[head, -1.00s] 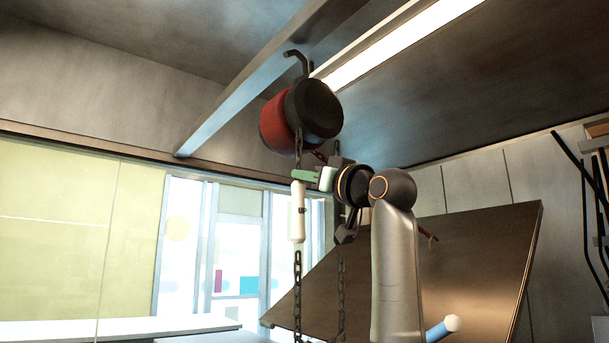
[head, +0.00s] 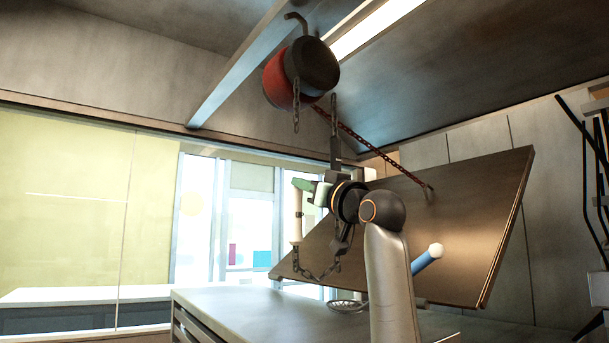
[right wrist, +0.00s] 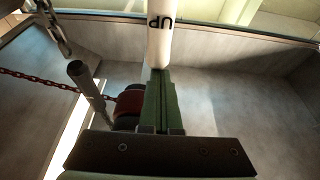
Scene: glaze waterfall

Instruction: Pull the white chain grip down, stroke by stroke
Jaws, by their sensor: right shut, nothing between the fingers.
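The white chain grip (head: 297,222) hangs upright below the hoist in the head view. Dark chain (head: 318,275) sags in a loop from its lower end. In the right wrist view the white grip (right wrist: 160,35) shows the letters UP, upside down. My right gripper (head: 303,185) is at the upper part of the grip in the head view. Its green fingers (right wrist: 160,100) are shut together with nothing between them, and their tips end at the grip; I cannot tell whether they touch it. My left gripper is not in view.
The red and black hoist (head: 312,64) hangs from the ceiling beam. A red chain (head: 370,145) runs from it to a tilted brown panel (head: 460,230). A grey worktop (head: 235,305) lies below. A blue rod with a white end (head: 427,257) is beside my right arm.

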